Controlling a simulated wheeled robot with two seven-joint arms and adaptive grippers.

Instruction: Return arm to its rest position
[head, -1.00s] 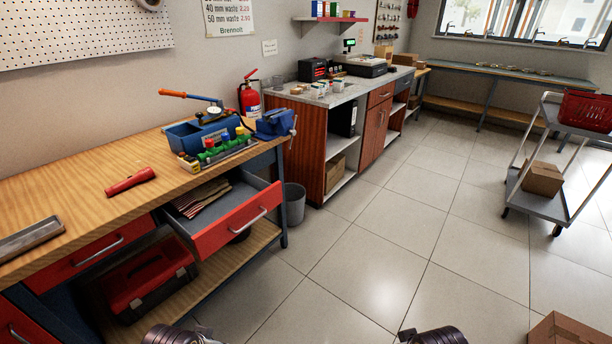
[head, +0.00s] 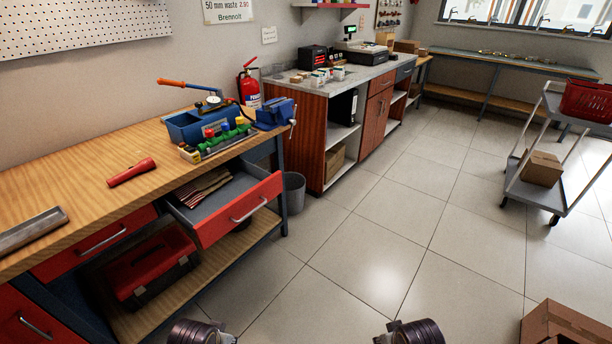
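Two dark ribbed parts of my arms show at the bottom edge of the head view, one left of centre and one right of centre. Neither gripper can be made out; the fingers are out of the frame. No object is seen in contact with either arm.
On the bench are a red torch (head: 131,172), a blue tool box (head: 195,124) and a blue vise (head: 272,113). A grey bin (head: 293,191) stands beside the bench. A cardboard box (head: 562,325) is at lower right, a trolley (head: 535,192) further back. The middle floor is clear.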

